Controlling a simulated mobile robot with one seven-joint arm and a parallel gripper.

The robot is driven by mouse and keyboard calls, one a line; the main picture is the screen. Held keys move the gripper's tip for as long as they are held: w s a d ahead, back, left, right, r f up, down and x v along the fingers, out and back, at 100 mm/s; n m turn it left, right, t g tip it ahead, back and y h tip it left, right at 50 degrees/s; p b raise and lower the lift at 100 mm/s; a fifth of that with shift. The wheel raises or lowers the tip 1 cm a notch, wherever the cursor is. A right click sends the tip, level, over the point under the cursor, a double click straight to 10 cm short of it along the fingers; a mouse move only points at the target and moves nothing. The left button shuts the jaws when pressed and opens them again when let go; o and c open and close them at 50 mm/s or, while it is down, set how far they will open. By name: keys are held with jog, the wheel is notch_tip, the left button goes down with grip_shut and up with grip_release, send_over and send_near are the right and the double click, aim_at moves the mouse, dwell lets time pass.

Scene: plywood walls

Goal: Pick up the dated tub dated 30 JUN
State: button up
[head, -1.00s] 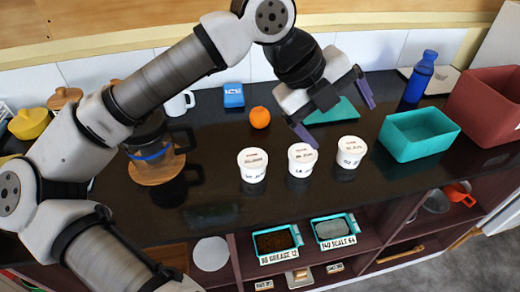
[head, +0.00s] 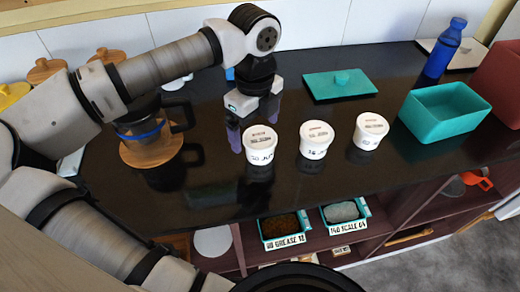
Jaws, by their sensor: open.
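Three white lidded tubs with handwritten dates stand in a row on the dark counter. The left tub (head: 260,148) seems to read 30 JUN, though its first digit is not sharp. The middle tub (head: 315,141) seems to read 16 JUN. The right tub (head: 369,132) has a date too small to read. My gripper (head: 253,124) is open, pointing down just behind the left tub. One purple finger shows at the tub's left; the other is partly hidden. Whether the fingers touch the tub I cannot tell.
A teal open bin (head: 444,113) stands right of the tubs, with a blue bottle (head: 445,48) behind it. A teal lid (head: 341,85) lies behind the tubs. A coffee pot on a wooden board (head: 150,150) is at left. The counter's front edge is close before the tubs.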

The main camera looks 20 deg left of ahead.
aim_at(259, 136)
jog(key=f, duration=0.2)
jog(key=f+b, duration=0.1)
jog(key=f, duration=0.2)
jog(key=shift+w+d+f, duration=0.2)
jog(key=shift+w+f, duration=0.1)
jog(key=shift+f, duration=0.05)
jog(key=shift+r, duration=0.1)
jog(key=c, duration=1.2)
